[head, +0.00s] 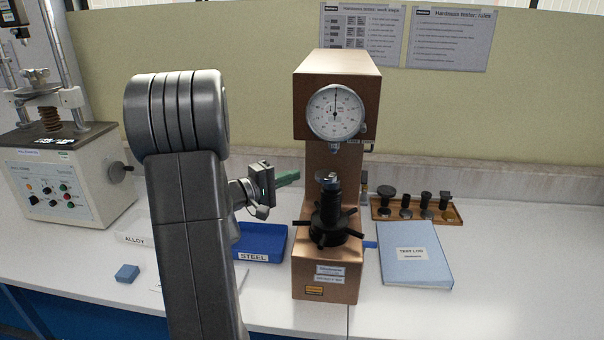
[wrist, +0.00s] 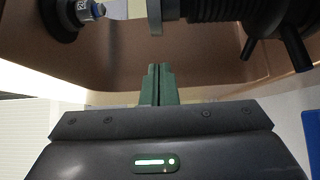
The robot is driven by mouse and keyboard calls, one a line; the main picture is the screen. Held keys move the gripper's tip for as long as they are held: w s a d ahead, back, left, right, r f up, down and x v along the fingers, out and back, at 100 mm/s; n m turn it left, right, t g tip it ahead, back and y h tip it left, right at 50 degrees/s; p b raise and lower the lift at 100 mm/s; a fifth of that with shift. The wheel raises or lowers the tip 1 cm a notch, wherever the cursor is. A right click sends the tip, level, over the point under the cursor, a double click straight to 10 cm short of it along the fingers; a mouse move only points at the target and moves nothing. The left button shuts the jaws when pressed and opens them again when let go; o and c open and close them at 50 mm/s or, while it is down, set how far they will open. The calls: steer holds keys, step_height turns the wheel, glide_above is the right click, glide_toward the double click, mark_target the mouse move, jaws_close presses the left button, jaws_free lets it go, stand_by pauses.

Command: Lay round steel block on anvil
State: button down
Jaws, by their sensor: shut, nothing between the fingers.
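The copper-coloured hardness tester (head: 314,100) stands in the middle of the bench. Its black anvil post (head: 329,218) rises below the dial and indenter. A grey disc, seemingly the round steel block (head: 330,184), lies on the anvil top; in the wrist view, turned sideways, a thin grey disc (wrist: 155,22) sits against the anvil's end. My gripper (head: 297,175) is left of the anvil, its green fingers pointing right towards it. In the wrist view the fingers (wrist: 159,68) are together, empty and apart from the disc. The indenter (wrist: 92,10) shows at upper left there.
A blue STEEL tray (head: 262,258) stands left of the tester, partly behind my arm. A blue block (head: 127,273) lies near the ALLOY label (head: 134,239). A blue folder (head: 414,255) and a wooden tray of anvils (head: 452,213) are at right. The front right bench is clear.

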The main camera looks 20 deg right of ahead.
mark_target(325, 176)
steer(key=shift+s+d+p, duration=0.45)
steer(key=shift+s+d, duration=0.6)
steer(key=shift+d, duration=0.25)
steer(key=s+d+b, duration=0.1)
steer(key=d+b, duration=0.1)
steer(key=b, duration=0.1)
steer(key=shift+s+b, duration=0.1)
steer(key=shift+b, duration=0.25)
steer(key=shift+a, duration=0.1)
